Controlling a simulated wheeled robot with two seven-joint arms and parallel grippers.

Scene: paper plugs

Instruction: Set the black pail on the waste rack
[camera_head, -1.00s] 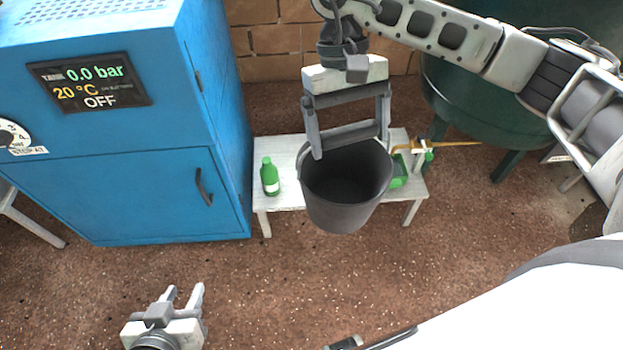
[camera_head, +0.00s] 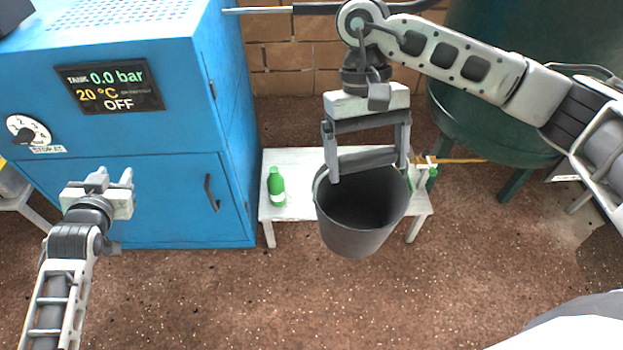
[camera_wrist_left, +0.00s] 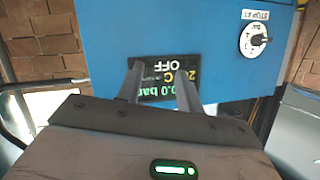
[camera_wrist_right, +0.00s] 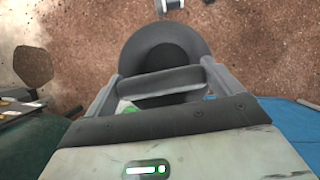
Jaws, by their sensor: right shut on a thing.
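The black pail (camera_head: 362,232) hangs upright from my right gripper (camera_head: 368,160), its mouth facing up. The right gripper is shut on the pail's handle. In the head view the pail overlaps the low white bench (camera_head: 300,205), apparently held above or in front of it. The pail (camera_wrist_right: 140,45) also shows beyond the fingers in the right wrist view. My left gripper (camera_head: 115,178) is empty with its fingers apart, in front of the blue machine. Its fingers (camera_wrist_left: 157,75) show against the machine's display. I cannot tell which stand is the waste rack.
The blue machine (camera_head: 150,200) fills the left. A green bottle (camera_head: 276,187) stands on the bench, and green items are partly hidden behind the pail. A dark green tank (camera_head: 490,100) stands at the right. The brown floor in front is clear.

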